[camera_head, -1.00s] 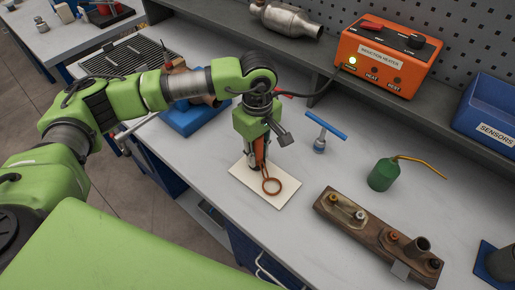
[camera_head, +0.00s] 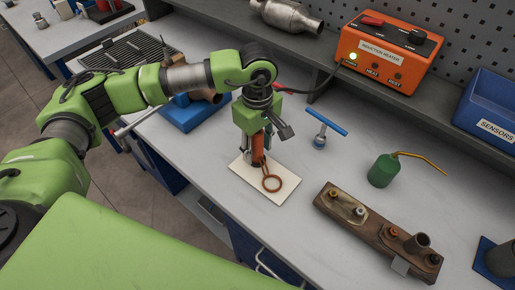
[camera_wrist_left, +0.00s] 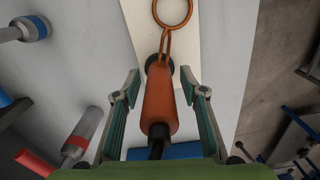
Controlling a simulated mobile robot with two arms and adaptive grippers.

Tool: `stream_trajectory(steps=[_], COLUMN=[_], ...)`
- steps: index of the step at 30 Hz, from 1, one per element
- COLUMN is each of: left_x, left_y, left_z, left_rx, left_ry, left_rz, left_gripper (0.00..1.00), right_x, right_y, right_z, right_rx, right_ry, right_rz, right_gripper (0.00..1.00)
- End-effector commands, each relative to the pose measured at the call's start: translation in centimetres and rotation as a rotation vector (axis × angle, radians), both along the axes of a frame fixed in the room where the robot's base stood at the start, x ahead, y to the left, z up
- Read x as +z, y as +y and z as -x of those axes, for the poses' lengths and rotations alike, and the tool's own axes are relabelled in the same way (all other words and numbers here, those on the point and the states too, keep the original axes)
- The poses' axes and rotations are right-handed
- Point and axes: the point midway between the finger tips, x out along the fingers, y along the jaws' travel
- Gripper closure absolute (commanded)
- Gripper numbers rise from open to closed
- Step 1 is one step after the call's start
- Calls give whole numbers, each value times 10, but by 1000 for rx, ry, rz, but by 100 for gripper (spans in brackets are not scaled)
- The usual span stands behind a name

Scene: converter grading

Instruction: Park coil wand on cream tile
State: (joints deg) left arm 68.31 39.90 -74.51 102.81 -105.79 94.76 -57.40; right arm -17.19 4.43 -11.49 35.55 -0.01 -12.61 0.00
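The coil wand has an orange handle (camera_head: 258,149) and a copper ring (camera_head: 271,183). Its ring end is at the cream tile (camera_head: 249,182) on the grey bench; whether the whole wand lies flat is hard to tell. My left gripper (camera_head: 258,143) is above the handle. In the left wrist view, its fingers (camera_wrist_left: 160,92) are spread on both sides of the orange handle (camera_wrist_left: 160,102), with gaps beside it. The ring (camera_wrist_left: 172,10) points away from the gripper, and the tile (camera_wrist_left: 190,45) shows under it. My right gripper is not in view.
A blue T-handled tool (camera_head: 326,130) stands right of the gripper. A green oil can (camera_head: 382,171) and a rusty manifold part (camera_head: 372,228) are farther right. The orange induction heater (camera_head: 388,55) sits on the shelf behind. Bare bench lies between the tile and manifold.

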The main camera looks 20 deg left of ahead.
Motion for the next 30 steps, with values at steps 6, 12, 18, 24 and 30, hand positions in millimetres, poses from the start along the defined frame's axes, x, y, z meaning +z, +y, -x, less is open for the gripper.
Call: stream_trajectory(steps=[6, 12, 18, 24, 30], left_x=[43, 84, 108, 112, 112], left_y=[-1, -1, 0, 0, 0], left_z=[-2, -1, -1, 0, 0], left_rx=[-2, -2, -1, -1, -1], left_ry=[-9, -7, -4, -1, -1], left_rz=[2, 2, 2, 2, 2], left_gripper=[61, 61, 61, 61, 61], right_x=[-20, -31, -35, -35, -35], right_y=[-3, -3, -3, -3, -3], right_z=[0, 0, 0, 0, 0], right_rx=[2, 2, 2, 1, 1], right_ry=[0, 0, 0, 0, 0], right_rz=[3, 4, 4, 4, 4], right_gripper=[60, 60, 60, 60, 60])
